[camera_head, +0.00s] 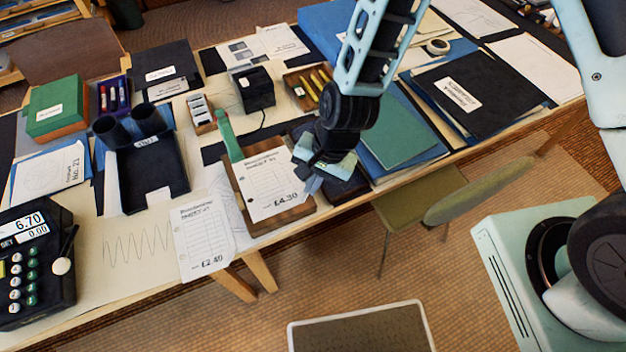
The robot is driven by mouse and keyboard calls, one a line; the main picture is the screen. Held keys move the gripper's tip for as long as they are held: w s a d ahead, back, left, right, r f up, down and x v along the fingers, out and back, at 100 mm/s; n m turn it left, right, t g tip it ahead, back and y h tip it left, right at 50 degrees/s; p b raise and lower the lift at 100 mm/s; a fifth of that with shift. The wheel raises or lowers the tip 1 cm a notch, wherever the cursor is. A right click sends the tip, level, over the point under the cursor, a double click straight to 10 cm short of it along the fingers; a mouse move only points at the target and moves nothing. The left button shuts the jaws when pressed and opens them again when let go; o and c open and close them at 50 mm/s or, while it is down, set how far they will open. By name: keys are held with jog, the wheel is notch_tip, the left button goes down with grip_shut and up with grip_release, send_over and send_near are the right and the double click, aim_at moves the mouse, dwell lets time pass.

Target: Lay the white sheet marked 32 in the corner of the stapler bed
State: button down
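A white printed sheet (269,185) lies on a wooden bed (284,218) with a green upright arm (228,136) at its far left corner, which looks like the stapler. Bare wood shows along the sheet's left and front edges. Its large print reads about £4.30; the small heading number is too small to read surely. A second white sheet (204,236), with about £2.40 on it, lies at the desk's front edge, left of the bed. My gripper (312,182) is just at the right edge of the sheet on the bed. Its fingertips are small and partly hidden, so its grip is unclear.
A black tray with cups (150,180) stands left of the bed, a black calculator (35,262) at far left. A wooden box (308,87) and a black block (255,90) stand behind. Dark folders (475,95) and a green board (398,135) lie right. A chair (415,205) stands in front.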

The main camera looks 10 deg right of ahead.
jog(key=shift+f+b, duration=1.7)
jog(key=shift+f, duration=0.7)
jog(key=c, duration=1.6)
grip_release()
jog(key=shift+r, duration=0.1)
jog(key=b+v, duration=0.1)
jog(key=v, duration=1.6)
jog(key=shift+r, duration=0.15)
jog(key=shift+s+a, duration=0.1)
